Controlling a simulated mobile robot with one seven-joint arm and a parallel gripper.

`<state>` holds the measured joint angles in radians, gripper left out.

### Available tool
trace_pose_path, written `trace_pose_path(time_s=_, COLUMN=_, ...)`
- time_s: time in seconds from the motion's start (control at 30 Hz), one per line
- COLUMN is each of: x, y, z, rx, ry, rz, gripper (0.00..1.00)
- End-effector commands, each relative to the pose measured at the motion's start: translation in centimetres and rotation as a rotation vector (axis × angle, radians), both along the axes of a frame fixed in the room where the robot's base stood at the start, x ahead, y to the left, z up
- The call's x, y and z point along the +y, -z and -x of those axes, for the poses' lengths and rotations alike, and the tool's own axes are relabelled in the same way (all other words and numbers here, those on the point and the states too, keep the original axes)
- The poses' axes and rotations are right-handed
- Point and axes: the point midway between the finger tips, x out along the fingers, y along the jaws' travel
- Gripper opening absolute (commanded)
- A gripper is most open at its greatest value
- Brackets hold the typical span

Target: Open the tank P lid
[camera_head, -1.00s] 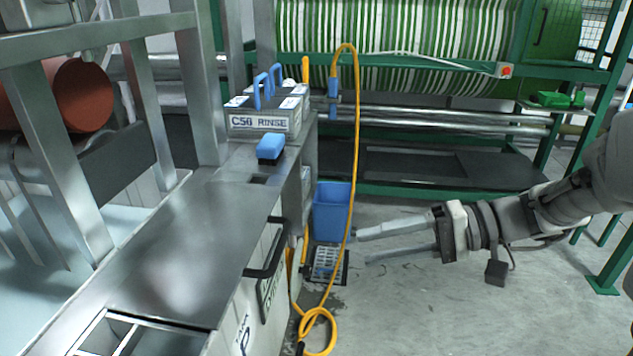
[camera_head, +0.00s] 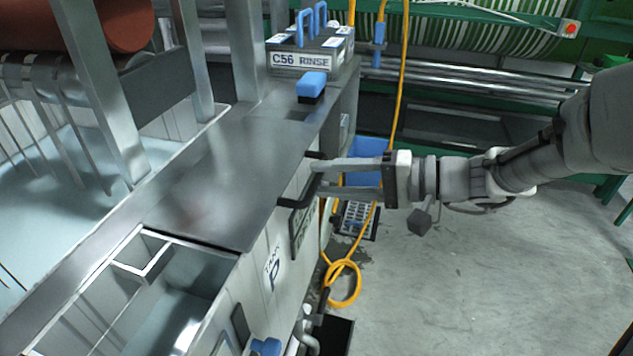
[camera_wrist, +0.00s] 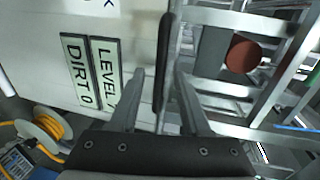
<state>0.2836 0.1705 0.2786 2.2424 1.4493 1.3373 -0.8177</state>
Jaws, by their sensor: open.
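The tank P lid (camera_head: 225,175) is a flat grey metal sheet lying on the tank beside an open section in the head view. The tank wall below bears a "TANK P" label (camera_head: 273,270). A black bar handle (camera_head: 297,195) sits at the lid's right edge. My gripper (camera_head: 318,180) comes from the right with its fingers spread, tips at the handle. In the wrist view the handle (camera_wrist: 165,62) runs upright between the two fingers (camera_wrist: 155,88), close to their tips. I cannot tell if either finger touches it.
A "C56 RINSE" box (camera_head: 308,55) with blue handles stands at the tank's far end, with a blue-topped block (camera_head: 311,86) in front. The floor (camera_head: 490,280) at right is clear.

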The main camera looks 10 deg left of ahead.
Motion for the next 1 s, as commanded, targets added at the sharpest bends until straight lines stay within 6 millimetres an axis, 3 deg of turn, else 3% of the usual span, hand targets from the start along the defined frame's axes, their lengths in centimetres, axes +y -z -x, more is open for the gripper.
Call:
trace_pose_path(time_s=0.2, x=2.2, y=0.5, z=-0.2, rx=0.000, ry=-0.001, rz=-0.001, gripper=0.47)
trace_pose_path(time_s=0.53, x=2.5, y=0.5, z=-0.2, rx=0.000, ry=0.000, rz=0.000, gripper=0.47)
trace_pose_path(time_s=0.8, x=2.5, y=0.5, z=-0.2, rx=0.000, ry=0.000, rz=0.000, gripper=0.00)
trace_pose_path(time_s=1.0, x=2.5, y=0.5, z=-0.2, rx=0.000, ry=0.000, rz=0.000, gripper=0.00)
